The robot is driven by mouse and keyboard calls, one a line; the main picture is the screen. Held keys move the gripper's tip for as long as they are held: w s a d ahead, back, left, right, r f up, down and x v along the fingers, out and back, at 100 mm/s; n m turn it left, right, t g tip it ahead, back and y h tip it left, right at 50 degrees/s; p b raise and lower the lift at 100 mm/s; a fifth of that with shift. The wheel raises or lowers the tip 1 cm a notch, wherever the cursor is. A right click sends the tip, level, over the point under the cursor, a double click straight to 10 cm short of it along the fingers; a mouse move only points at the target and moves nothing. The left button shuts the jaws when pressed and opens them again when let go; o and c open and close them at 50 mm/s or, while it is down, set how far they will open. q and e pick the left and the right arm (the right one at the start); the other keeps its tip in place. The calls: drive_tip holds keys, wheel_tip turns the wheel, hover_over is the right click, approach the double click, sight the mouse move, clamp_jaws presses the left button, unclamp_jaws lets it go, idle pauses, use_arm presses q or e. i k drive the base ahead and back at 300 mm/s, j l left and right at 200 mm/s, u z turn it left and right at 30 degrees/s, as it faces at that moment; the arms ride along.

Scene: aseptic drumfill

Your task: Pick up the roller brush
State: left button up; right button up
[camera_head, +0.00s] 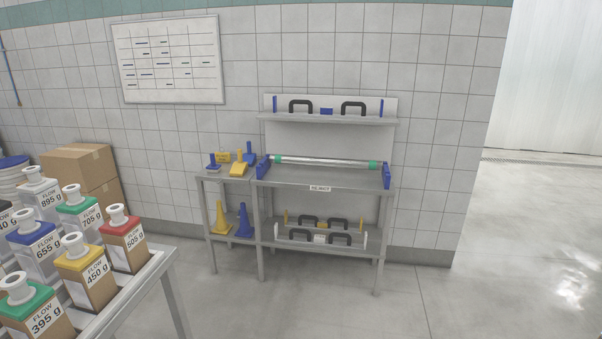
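A long pale, shiny roller (325,161) with green ends lies across the top of the grey metal bench (325,178), between blue end brackets (263,167) and (386,176). It looks level, and I cannot make out bristles on it. Small upright-handled tools, a blue one (212,163), a yellow one (238,166) and another blue one (250,154), stand on the side table to its left. I cannot tell whether any of these is a brush. Neither of my grippers is in view.
A shelf (330,121) with black handles hangs above the bench; more handles sit on its lower shelf. Cones (220,217) stand below the side table. A table (150,292) with labelled containers fills the lower left. Floor (430,300) in front and right is clear.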

sight(213, 167)
drive_tip(key=i, duration=3)
